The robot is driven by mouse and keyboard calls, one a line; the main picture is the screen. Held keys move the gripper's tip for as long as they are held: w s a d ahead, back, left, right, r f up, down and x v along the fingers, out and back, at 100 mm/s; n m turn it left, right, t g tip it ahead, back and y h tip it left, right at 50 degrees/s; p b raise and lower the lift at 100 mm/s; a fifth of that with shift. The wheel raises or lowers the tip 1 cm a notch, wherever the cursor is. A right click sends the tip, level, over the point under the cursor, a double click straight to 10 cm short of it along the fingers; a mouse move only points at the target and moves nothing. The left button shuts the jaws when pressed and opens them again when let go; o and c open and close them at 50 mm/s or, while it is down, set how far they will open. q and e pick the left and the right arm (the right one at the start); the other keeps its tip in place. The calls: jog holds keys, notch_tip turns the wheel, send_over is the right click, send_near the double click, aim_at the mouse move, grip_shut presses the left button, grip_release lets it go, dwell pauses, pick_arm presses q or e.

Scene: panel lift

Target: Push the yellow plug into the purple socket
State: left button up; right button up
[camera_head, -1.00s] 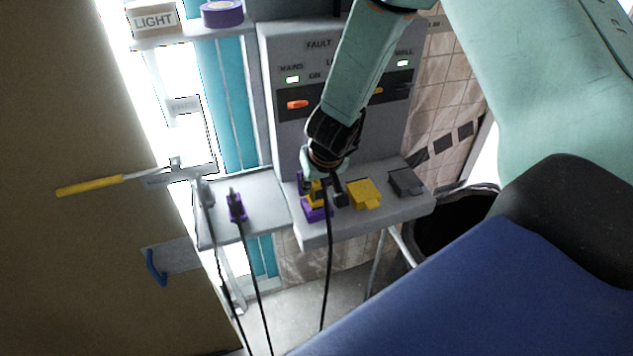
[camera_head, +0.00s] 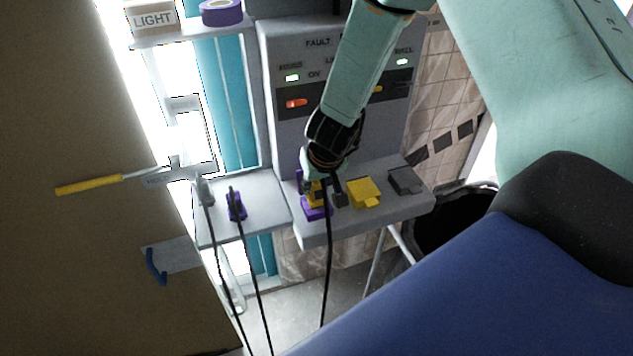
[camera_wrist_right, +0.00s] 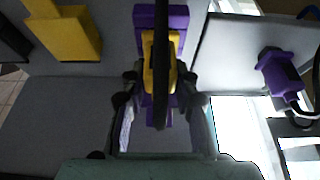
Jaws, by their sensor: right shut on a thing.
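The yellow plug (camera_head: 315,197) with a black cable is at the purple socket (camera_head: 316,213) on the panel's grey shelf. My right gripper (camera_head: 324,180) reaches down from above and is shut on the plug. In the right wrist view the yellow plug (camera_wrist_right: 151,62) sits between the fingers of my right gripper (camera_wrist_right: 157,95), with its black cable running over it. The purple socket (camera_wrist_right: 176,18) shows behind and around the plug. How deep the plug sits in the socket is hidden by the gripper and cable. My left gripper is not in view.
A yellow socket (camera_head: 363,193) and a dark grey socket (camera_head: 405,181) stand to the right on the shelf. A purple plug (camera_head: 236,206) and a grey plug (camera_head: 203,191) with hanging cables are to the left. A yellow-handled screwdriver (camera_head: 90,185) lies further left. A black bin (camera_head: 455,225) stands below right.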

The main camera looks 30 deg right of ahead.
jog(key=shift+f, duration=0.4)
jog(key=o, duration=1.1)
jog(key=shift+o, duration=0.2)
jog(key=shift+r, duration=0.1)
jog(key=v, duration=1.2)
jog(key=shift+d, duration=0.1)
